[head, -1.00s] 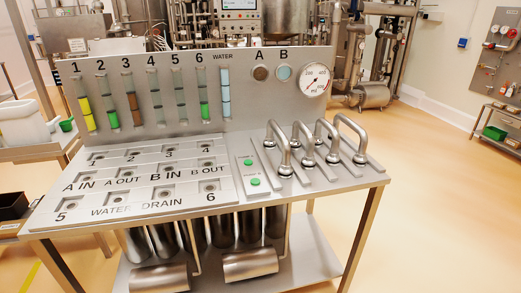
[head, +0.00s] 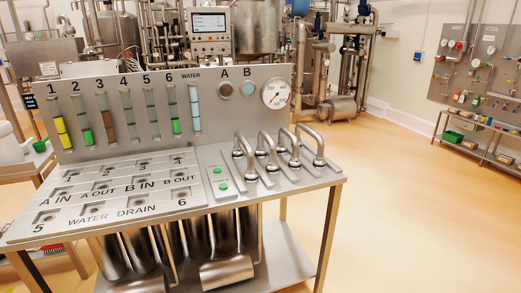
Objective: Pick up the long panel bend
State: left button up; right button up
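Several U-shaped steel pipe bends stand in a slotted rack at the right of the metal table (head: 334,181). The front-left bend (head: 249,158) and the far-right bend (head: 318,143) are the outer ones. They overlap, and I cannot tell for sure which is the long panel bend. The port panel (head: 60,216) lies left of the rack, with round ports labelled A IN, A OUT, B IN, B OUT, WATER, DRAIN and numbers. No bend stands on these ports. Neither of my grippers is in view.
An upright back panel (head: 226,116) carries coloured level tubes and a pressure gauge (head: 275,94). Two green buttons (head: 220,179) sit between ports and bends. Steel cylinders (head: 226,271) are under the table. The floor (head: 420,230) at the right is clear; a shelf (head: 475,134) stands beyond.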

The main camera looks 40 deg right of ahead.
aim_at(251, 176)
jog(key=z, duration=1)
jog(key=i, duration=1.2)
jog(key=z, duration=1.4)
jog(key=i, duration=0.15)
jog(key=z, duration=0.3)
